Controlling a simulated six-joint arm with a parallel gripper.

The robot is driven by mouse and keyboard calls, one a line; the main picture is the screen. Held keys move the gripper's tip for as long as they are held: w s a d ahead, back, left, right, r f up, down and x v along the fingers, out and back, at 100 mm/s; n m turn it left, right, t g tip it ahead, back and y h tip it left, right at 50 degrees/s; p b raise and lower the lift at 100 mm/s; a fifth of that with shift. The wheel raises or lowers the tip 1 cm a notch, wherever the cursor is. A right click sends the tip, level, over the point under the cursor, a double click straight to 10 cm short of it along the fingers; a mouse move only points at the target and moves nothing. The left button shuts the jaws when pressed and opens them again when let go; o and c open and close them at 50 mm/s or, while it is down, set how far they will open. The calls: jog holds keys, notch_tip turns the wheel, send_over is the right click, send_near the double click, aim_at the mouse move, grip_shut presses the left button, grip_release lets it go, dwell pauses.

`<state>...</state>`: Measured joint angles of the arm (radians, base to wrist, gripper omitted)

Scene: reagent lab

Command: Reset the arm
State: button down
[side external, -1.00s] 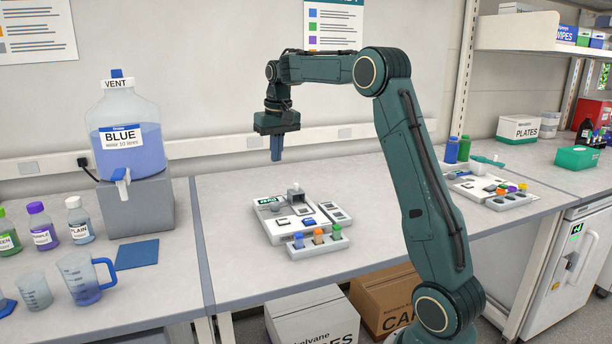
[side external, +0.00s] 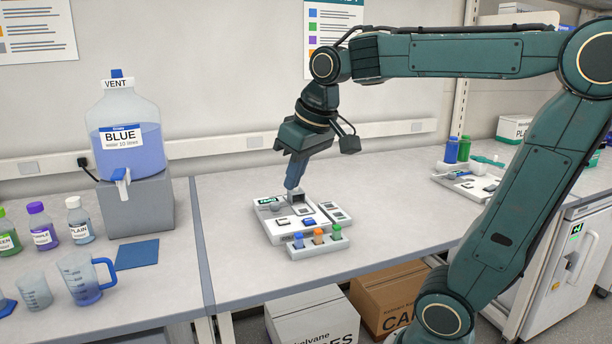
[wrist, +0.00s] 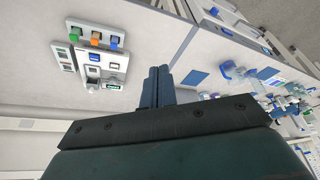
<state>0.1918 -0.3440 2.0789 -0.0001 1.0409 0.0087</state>
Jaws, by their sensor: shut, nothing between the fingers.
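My gripper (side external: 292,183) is shut and empty, with its blue-grey fingers pointing down in the side view. It appears above or just behind the back of the white device (side external: 274,227) on the bench; the exact gap cannot be told from this view. In the wrist view the closed fingers (wrist: 157,86) lie side by side, and the device (wrist: 99,62) shows to their left, apart from them. My arm reaches in from the right with its wrist tilted.
A row of blue, orange and green caps (side external: 318,236) fronts the device. A large BLUE bottle (side external: 127,145) stands on a grey block (side external: 140,206) at left, with a blue-handled jug (side external: 82,278) in front. A second device (side external: 466,181) is at right. The bench between is clear.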

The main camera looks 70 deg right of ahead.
jog(key=s+a+f+n, duration=0.1)
jog(key=s+a+f, duration=0.1)
jog(key=s, duration=0.3)
jog(key=s+a+f+n+t, duration=0.1)
jog(key=s+a+f, duration=0.2)
jog(key=s+f, duration=0.1)
jog(key=shift+s+a+y, duration=0.25)
jog(key=shift+s+y, duration=0.15)
jog(key=shift+s, duration=0.35)
jog(key=w+d+r+m+g+h, duration=0.1)
jog(key=w+d+r+m, duration=0.15)
jog(key=w+d, duration=0.6)
jog(key=w+d+r+m, duration=0.2)
jog(key=w+d+r, duration=0.3)
jog(key=w, duration=0.6)
jog(key=w+d+f+m+g, duration=0.1)
jog(key=d+f, duration=0.3)
jog(key=d, duration=0.5)
jog(key=w+d+f+m, duration=0.2)
jog(key=w+d+f, duration=0.1)
jog(key=d, duration=0.6)
jog(key=w+d+f+m+g, duration=0.1)
jog(key=d+f, duration=0.3)
jog(key=d, duration=0.5)
jog(key=shift+w+d+f+g+h, duration=0.3)
jog(key=shift+w+d+f, duration=0.1)
jog(key=shift+w, duration=0.45)
jog(key=shift+f, duration=0.15)
